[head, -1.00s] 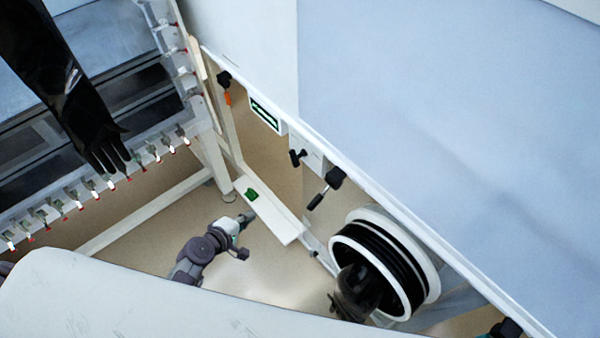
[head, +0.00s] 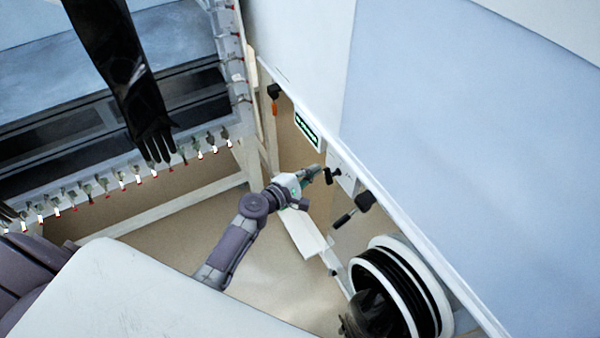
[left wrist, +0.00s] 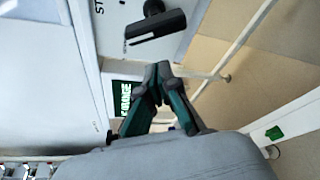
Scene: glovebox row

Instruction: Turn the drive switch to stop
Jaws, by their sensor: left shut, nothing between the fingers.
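The drive switch (head: 331,176) is a black handle on a white box (head: 345,172) on the front of the enclosure to the right. In the left wrist view the switch handle (left wrist: 156,24) lies across a white plate with partly visible lettering that begins "ST". My left gripper (head: 316,169) is shut and empty, close beside the switch in the head view. In the left wrist view its fingertips (left wrist: 163,69) are just below the handle, with a visible gap in the picture. The right gripper is not seen.
A black glove (head: 125,75) hangs at upper left. Open floor (head: 180,235) lies below.

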